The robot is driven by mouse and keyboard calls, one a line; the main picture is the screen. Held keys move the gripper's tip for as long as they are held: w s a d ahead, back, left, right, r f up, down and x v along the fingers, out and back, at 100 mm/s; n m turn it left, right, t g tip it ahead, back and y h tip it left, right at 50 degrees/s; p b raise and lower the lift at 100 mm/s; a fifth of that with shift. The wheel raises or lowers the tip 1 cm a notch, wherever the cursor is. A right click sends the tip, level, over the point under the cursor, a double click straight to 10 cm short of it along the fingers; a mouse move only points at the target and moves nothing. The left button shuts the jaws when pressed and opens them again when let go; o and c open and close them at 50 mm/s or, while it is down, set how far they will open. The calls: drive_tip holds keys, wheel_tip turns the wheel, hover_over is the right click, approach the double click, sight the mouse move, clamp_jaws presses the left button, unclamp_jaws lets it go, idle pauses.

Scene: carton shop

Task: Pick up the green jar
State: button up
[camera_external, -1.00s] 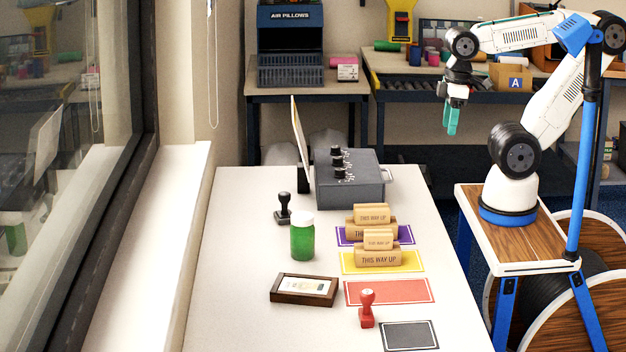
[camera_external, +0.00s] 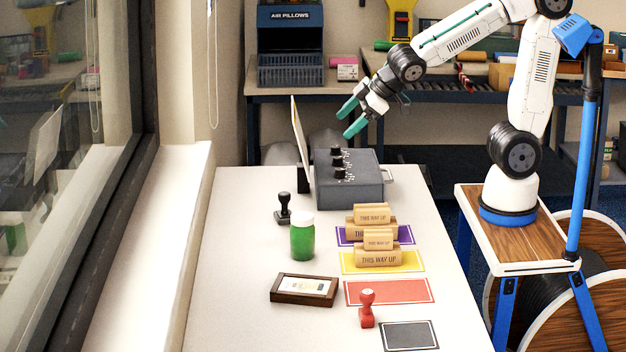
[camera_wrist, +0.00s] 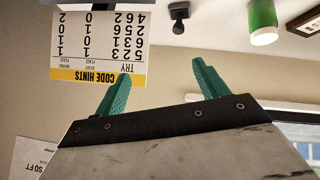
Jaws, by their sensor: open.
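The green jar (camera_external: 302,240) with a white lid stands upright on the white table, left of the wooden stamps. In the wrist view the green jar (camera_wrist: 262,14) shows upside down at the top right, partly cut off by the frame edge. My gripper (camera_external: 346,120) is open and empty, with green fingers. It is in the air above and behind the grey box with knobs, well apart from the jar. In the wrist view my gripper (camera_wrist: 162,88) has its two fingers spread with nothing between them.
The grey knob box (camera_external: 350,183) and an upright card (camera_external: 300,135) stand behind the jar. A black stamp (camera_external: 284,209) is close behind it. The table's left front is clear.

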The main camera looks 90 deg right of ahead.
drive_tip(key=w+a+f+n+t+y, duration=0.25)
drive_tip(key=w+a, duration=0.35)
drive_tip(key=w, duration=0.3)
drive_tip(key=n+g+y, duration=0.2)
drive_tip(key=n+y, duration=0.3)
drive_tip(key=y, duration=0.4)
hover_over(298, 225)
drive_tip(key=s+d, duration=0.1)
drive_tip(key=d, duration=0.3)
drive_tip(key=f, duration=0.6)
drive_tip(key=shift+s+f, duration=0.2)
drive_tip(key=shift+f, duration=0.05)
drive_tip(key=shift+s+a+f+g+y, duration=0.1)
drive_tip(key=shift+a+f+g+y, duration=0.15)
drive_tip(key=shift+a, duration=0.1)
drive_tip(key=shift+a+f, duration=0.1)
drive_tip(key=shift+f, duration=0.25)
wheel_tip(298, 225, down, 6)
drive_tip(key=shift+a+f, duration=0.1)
drive_tip(key=shift+f, duration=0.15)
drive_tip(key=shift+x, duration=1.25)
drive_tip(key=shift+r, duration=0.2)
drive_tip(key=c, duration=1.2)
